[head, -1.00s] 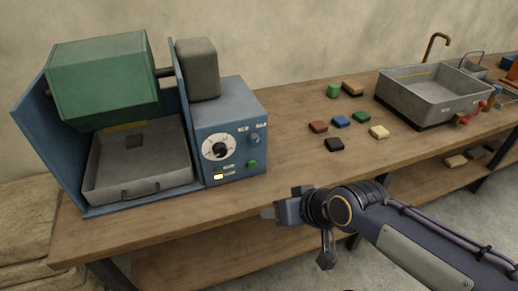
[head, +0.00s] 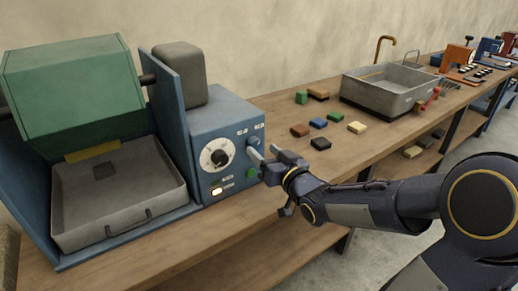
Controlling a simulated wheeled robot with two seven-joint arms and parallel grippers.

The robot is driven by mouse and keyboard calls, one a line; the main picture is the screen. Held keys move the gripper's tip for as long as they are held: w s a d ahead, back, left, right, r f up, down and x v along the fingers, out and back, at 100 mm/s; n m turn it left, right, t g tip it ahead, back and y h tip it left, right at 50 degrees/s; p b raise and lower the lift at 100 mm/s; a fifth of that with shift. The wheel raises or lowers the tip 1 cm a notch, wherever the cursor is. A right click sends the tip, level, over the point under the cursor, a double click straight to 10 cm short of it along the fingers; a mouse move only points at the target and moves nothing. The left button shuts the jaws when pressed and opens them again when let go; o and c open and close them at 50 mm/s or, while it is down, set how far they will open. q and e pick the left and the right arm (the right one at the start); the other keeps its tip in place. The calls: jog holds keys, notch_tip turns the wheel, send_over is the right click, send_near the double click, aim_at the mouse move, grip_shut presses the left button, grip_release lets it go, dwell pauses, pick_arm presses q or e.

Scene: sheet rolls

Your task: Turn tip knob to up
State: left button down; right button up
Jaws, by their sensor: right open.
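The machine's blue control box (head: 225,120) stands on the bench at left. A small blue knob (head: 254,140), likely the tip knob, is at the upper right of its front panel; its labels are too small to read. A white dial with a black centre (head: 215,157) is left of it, and a green button (head: 252,173) is below. My right gripper (head: 262,155) is open and empty. Its fingers point at the panel close to the blue knob, slightly below and right of it; I cannot tell whether they touch. My left gripper is out of view.
A green drum (head: 70,90) hangs over a grey tray (head: 120,190) left of the box. Several coloured blocks (head: 318,123) lie on the bench to the right, before a grey sink (head: 390,88).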

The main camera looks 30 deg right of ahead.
aim_at(257, 146)
jog(key=shift+w, duration=1.7)
jog(key=shift+c, duration=0.2)
jog(key=c, duration=0.9)
